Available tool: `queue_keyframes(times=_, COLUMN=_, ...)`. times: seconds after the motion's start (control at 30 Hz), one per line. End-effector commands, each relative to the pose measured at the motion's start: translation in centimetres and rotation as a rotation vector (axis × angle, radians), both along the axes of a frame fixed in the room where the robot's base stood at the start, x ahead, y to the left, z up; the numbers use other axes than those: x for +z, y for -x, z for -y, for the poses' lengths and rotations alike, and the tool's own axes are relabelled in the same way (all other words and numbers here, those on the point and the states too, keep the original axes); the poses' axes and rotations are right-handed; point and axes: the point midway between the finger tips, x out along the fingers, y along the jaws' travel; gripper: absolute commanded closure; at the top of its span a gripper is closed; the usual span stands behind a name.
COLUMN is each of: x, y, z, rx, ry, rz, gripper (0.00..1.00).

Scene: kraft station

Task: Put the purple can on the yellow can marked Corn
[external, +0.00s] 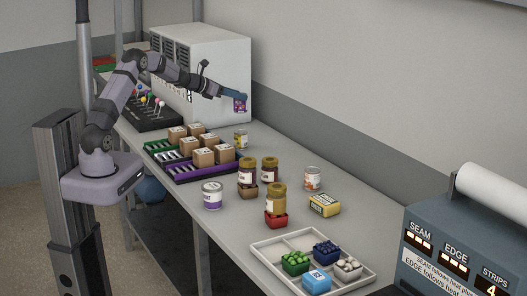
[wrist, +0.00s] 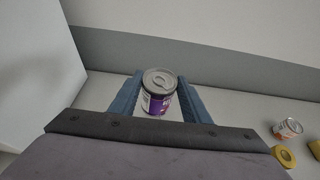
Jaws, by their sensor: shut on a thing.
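The purple can (external: 240,104) is held up in the air at the end of my arm. In the wrist view the purple can (wrist: 158,92) stands between the two blue fingers, its grey lid with pull ring facing the camera. My gripper (external: 237,98) is shut on it. A small can with a yellow label (external: 240,141) stands on the table below my gripper in the external view, beyond the cardboard boxes. It looks like the Corn can, but its print is too small to read. I cannot make it out in the wrist view.
Cardboard boxes (external: 203,157) sit in a purple tray (external: 185,176) near the yellow can. A white cabinet (external: 225,75) stands behind my gripper.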

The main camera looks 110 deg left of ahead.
Motion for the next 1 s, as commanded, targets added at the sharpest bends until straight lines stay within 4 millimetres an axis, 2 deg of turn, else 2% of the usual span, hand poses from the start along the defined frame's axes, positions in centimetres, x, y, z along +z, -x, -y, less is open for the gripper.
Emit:
queue_keyframes(times=0.03, x=-1.0, y=0.0, z=0.0, rx=0.0, ry=0.004, rz=0.0, gripper=0.83)
queue_keyframes(times=0.2, x=-3.3, y=0.0, z=0.0, rx=0.0, ry=0.003, rz=0.002, gripper=0.83)
queue_keyframes(times=0.53, x=-4.5, y=0.0, z=0.0, rx=-0.001, ry=0.001, rz=0.001, gripper=0.83)
queue_keyframes(times=0.8, x=-7.4, y=0.0, z=0.0, rx=-0.001, ry=0.001, rz=0.001, gripper=0.83)
queue_keyframes(times=1.0, x=-7.9, y=0.0, z=0.0, rx=-0.002, ry=-0.002, rz=0.0, gripper=0.83)
